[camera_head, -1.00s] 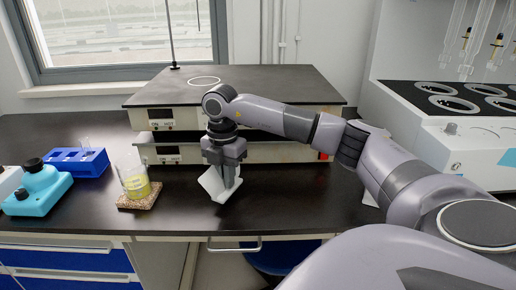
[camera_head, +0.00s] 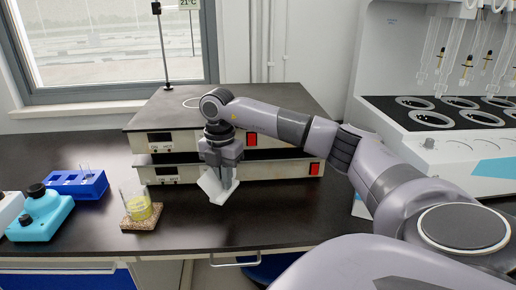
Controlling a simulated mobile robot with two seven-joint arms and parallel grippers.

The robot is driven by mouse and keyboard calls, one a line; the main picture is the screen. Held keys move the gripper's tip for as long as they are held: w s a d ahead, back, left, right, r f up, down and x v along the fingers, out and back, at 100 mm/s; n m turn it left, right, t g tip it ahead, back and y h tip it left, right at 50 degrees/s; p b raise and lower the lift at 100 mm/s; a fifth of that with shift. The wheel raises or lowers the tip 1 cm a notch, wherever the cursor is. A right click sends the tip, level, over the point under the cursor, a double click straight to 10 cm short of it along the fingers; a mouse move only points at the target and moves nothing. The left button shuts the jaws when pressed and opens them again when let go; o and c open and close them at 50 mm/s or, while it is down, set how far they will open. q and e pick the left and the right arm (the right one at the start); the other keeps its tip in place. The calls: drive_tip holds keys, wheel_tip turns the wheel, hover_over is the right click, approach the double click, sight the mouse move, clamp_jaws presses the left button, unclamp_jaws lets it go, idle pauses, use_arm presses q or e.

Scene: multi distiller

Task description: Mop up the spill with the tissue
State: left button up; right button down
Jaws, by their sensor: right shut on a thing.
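My right gripper (camera_head: 221,180) points down over the black bench, in front of the stacked heating units. It is shut on the white tissue (camera_head: 213,189), which hangs tilted between and below the fingers at or just above the bench top. I cannot tell whether the tissue touches the bench. My left gripper is not in view.
Stacked heating units (camera_head: 280,165) stand right behind the gripper. A white multi-place distiller (camera_head: 440,150) stands at the right. The bench (camera_head: 290,220) is clear right of the tissue.

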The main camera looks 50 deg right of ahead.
drive_tip(key=shift+r, duration=0.1)
wheel_tip(320, 180, up, 8)
drive_tip(key=p, duration=0.7)
idle(0.4)
